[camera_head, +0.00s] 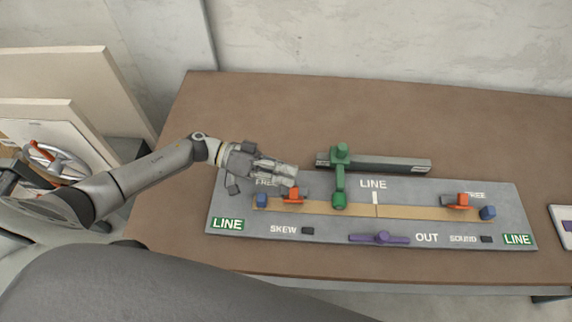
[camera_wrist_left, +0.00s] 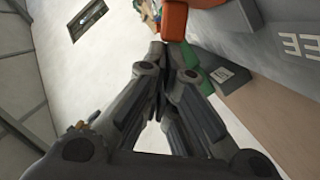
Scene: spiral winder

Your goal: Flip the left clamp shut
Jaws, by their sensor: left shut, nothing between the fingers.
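The left clamp (camera_head: 293,196) is the orange-red piece on the left part of the grey board (camera_head: 330,235), by the tan strip. My left gripper (camera_head: 291,176) is shut and empty, just behind and above this clamp in the head view. In the left wrist view the closed fingertips (camera_wrist_left: 168,45) are close to an orange part (camera_wrist_left: 174,20), which looks like the left clamp; I cannot tell whether they touch. The gripper partly covers the FREE label by the clamp. The clamp's exact lever position is hard to make out. My right gripper is not in view.
A green crank-like arm (camera_head: 340,175) stands right of my left gripper, near a dark grey bar (camera_head: 400,164). A blue block (camera_head: 262,200) sits left of the clamp. A second orange clamp (camera_head: 460,201) and a purple handle (camera_head: 379,239) are farther right. The brown table (camera_head: 480,130) behind is clear.

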